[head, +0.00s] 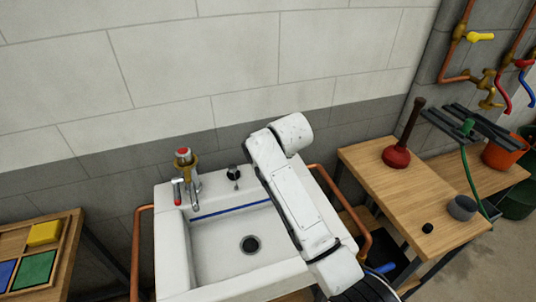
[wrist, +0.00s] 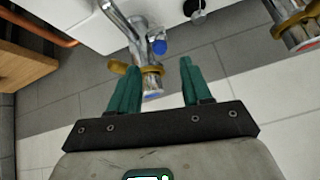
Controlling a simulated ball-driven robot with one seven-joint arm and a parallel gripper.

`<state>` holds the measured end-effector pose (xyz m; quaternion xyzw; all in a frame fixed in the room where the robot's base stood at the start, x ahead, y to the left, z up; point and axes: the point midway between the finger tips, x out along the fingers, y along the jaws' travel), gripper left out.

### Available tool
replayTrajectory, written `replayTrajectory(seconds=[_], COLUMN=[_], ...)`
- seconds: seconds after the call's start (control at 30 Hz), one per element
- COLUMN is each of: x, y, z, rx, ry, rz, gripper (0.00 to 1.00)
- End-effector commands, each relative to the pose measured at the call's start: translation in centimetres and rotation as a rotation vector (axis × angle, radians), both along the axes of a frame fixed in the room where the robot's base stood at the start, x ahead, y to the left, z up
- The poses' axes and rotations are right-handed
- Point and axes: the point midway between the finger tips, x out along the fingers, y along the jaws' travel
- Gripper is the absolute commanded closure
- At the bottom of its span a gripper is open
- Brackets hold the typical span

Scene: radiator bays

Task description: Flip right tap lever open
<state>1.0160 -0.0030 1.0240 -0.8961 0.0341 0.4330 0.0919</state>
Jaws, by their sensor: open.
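The right tap (wrist: 140,45) is chrome with a blue end piece (wrist: 159,47), a blue-marked cap (wrist: 152,96) and a brass lever collar (wrist: 122,68). It shows in the wrist view and is hidden behind my arm in the head view. My gripper (wrist: 160,64) is open, its two green fingers on either side of the tap's cap and collar. The left finger overlaps the collar in the picture; I cannot tell whether they touch. In the head view my gripper is hidden behind the white arm.
The red-marked left tap (head: 184,165) stands on the white sink (head: 172,235), with a black knob (head: 233,173) to its right. A wooden bench (head: 430,220) with a plunger (head: 397,157) is at right. A crate of coloured blocks (head: 68,235) is at left. The tiled wall is close behind.

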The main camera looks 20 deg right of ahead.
Motion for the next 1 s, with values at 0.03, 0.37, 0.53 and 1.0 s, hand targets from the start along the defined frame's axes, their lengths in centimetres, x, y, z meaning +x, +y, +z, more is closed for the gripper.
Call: replayTrajectory(seconds=[0.03, 0.37, 0.53, 1.0], x=[0.0, -1.0, -2.8, -9.2], y=[0.0, 4.3, 7.3, 4.9], z=[0.0, -2.4, -4.8, -9.7], rx=[0.000, 0.307, 0.706, 1.721], ry=[0.000, -0.046, -0.065, -0.019], rz=[0.000, -0.193, -0.469, -1.201], gripper=[0.52, 0.82, 0.98, 1.00])
